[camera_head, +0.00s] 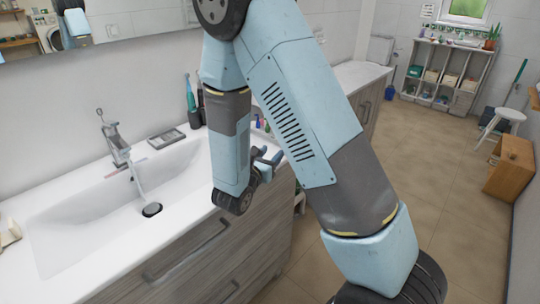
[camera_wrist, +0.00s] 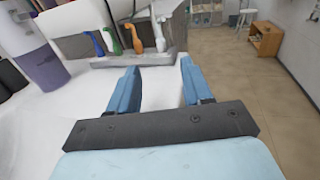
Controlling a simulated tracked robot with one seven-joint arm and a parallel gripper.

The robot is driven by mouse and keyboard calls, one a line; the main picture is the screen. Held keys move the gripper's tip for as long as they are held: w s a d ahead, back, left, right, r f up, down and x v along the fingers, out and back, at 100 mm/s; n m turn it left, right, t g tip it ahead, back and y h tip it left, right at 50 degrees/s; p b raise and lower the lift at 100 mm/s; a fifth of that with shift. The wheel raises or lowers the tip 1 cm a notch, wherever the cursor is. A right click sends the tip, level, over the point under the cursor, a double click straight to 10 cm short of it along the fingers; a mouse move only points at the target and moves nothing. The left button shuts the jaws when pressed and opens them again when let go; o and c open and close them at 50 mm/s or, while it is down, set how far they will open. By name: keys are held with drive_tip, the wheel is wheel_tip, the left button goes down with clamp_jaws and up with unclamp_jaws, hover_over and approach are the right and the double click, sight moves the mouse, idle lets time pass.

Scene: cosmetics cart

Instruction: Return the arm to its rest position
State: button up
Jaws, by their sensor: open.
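My arm is raised and bent in front of the sink counter, its upper link slanting across the middle of the head view. My gripper (camera_head: 269,162) is at the counter's right end in the head view, partly hidden behind my own arm. In the wrist view my gripper (camera_wrist: 155,88) shows two blue fingers spread apart with nothing between them. Beyond the fingertips is a holder (camera_wrist: 125,60) with several coloured handles, including a green one (camera_wrist: 136,40) and a white one (camera_wrist: 157,32).
A purple and white container (camera_wrist: 38,58) stands left of the gripper. A shelf (camera_head: 447,75), white stool (camera_head: 502,122) and wooden cabinet (camera_head: 510,168) stand farther back. The tiled floor (camera_head: 420,150) between is open.

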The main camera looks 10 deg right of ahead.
drive_tip(key=s+d+r+m+g, duration=1.2)
drive_tip(key=s+d+m+g, duration=0.15)
drive_tip(key=d+m, duration=0.25)
drive_tip(key=s+a+r+m+t+y, duration=0.5)
drive_tip(key=s+a+r+m+y, duration=0.1)
drive_tip(key=s+r+m+y, duration=0.4)
drive_tip(key=s+m+y, duration=0.1)
drive_tip(key=s+m, duration=0.1)
drive_tip(key=shift+s+a+r, duration=0.2)
drive_tip(key=shift+s+r, duration=0.1)
drive_tip(key=shift+r, duration=0.1)
drive_tip(key=shift+w, duration=0.2)
